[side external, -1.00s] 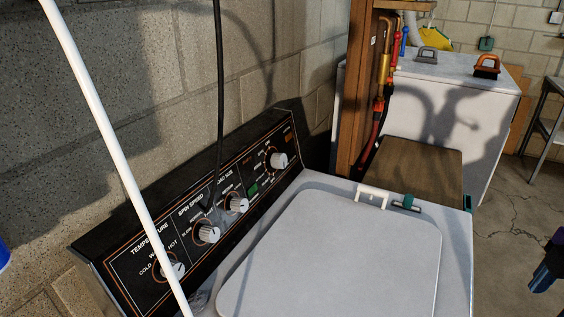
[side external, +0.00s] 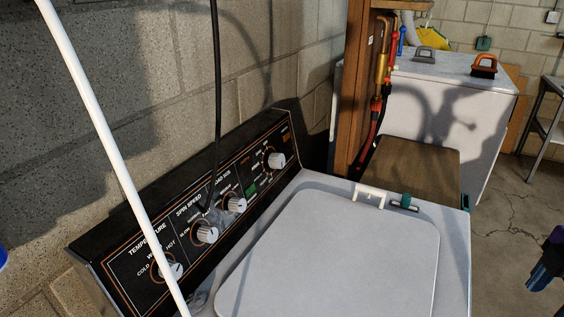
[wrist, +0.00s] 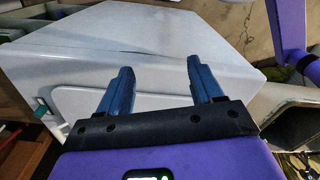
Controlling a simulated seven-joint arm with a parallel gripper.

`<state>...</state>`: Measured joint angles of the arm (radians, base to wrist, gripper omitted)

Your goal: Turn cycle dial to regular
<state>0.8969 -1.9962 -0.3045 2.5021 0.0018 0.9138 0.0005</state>
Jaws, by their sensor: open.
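The black control panel (side external: 215,195) of a white washing machine carries several white knobs. The large knob at its far right end (side external: 276,160), with small markings around it, looks like the cycle dial. Its markings are too small to read. My gripper (side external: 548,262) is only partly in the side external view, at the right edge, well away from the panel. In the wrist view my gripper (wrist: 160,65) has its two blue fingers apart with nothing between them. The dial cannot be made out in the wrist view.
The washer's closed white lid (side external: 335,250) lies in front of the panel. A white hose (side external: 108,140) and a black cable (side external: 217,90) cross before the panel's left half. A wooden post (side external: 354,100) and a white chest with brushes (side external: 450,90) stand behind.

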